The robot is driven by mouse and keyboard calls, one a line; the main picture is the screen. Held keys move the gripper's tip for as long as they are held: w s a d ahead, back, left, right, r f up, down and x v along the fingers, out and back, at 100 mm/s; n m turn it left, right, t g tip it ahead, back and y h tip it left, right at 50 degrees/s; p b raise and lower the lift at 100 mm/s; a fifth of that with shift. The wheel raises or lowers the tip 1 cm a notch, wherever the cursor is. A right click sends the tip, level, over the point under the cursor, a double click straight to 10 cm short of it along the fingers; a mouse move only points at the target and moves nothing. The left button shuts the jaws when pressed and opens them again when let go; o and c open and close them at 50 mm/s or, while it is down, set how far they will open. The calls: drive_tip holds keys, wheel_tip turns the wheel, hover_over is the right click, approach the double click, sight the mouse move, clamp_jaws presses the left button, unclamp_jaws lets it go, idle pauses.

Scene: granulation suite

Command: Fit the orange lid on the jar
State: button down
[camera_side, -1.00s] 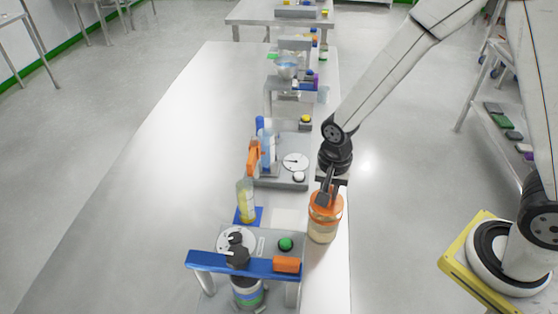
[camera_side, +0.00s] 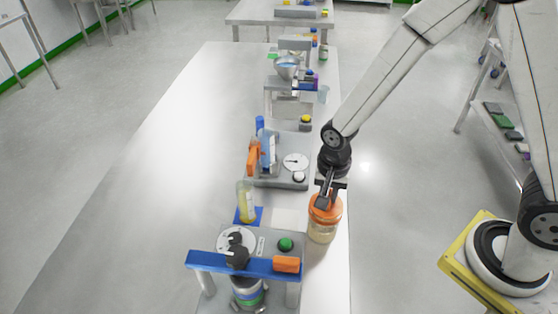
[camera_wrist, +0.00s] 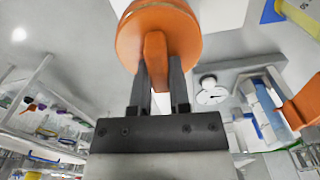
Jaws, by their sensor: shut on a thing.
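The orange lid (camera_side: 325,208) is at the top of the clear jar (camera_side: 322,232), which stands upright near the right edge of the bench and has pale contents. My gripper (camera_side: 326,200) points down from above and is shut on the lid's raised grip. In the wrist view the two fingers (camera_wrist: 158,85) hold the orange grip between them, and the lid's round disc (camera_wrist: 178,35) spreads beyond them. The lid appears level on or right at the jar's mouth. I cannot tell whether it is fully seated. The jar is hidden behind the lid in the wrist view.
A machine with a blue bar (camera_side: 240,264) stands at the front left, near the jar. A yellow-filled cylinder (camera_side: 246,203) stands on a blue base. A grey device with a dial (camera_side: 295,162) and orange handle stands behind. The bench's left side is clear.

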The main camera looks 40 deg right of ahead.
sight(330, 192)
drive_tip(key=shift+f, duration=0.3)
drive_tip(key=shift+c, duration=2.4)
unclamp_jaws()
drive_tip(key=shift+r, duration=3.9)
drive_tip(key=shift+s+d, duration=0.1)
drive_tip(key=shift+s+d+r+n, duration=0.15)
drive_tip(key=shift+d+n, duration=0.25)
drive_tip(key=shift+n, duration=0.1)
drive_tip(key=s+d+r+n+t, duration=0.1)
drive_tip(key=s+d+n, duration=0.3)
drive_tip(key=n, duration=0.5)
drive_tip(key=shift+s+d+r+t, duration=0.4)
drive_tip(key=shift+d+t, duration=0.4)
drive_tip(key=shift+d, duration=0.6)
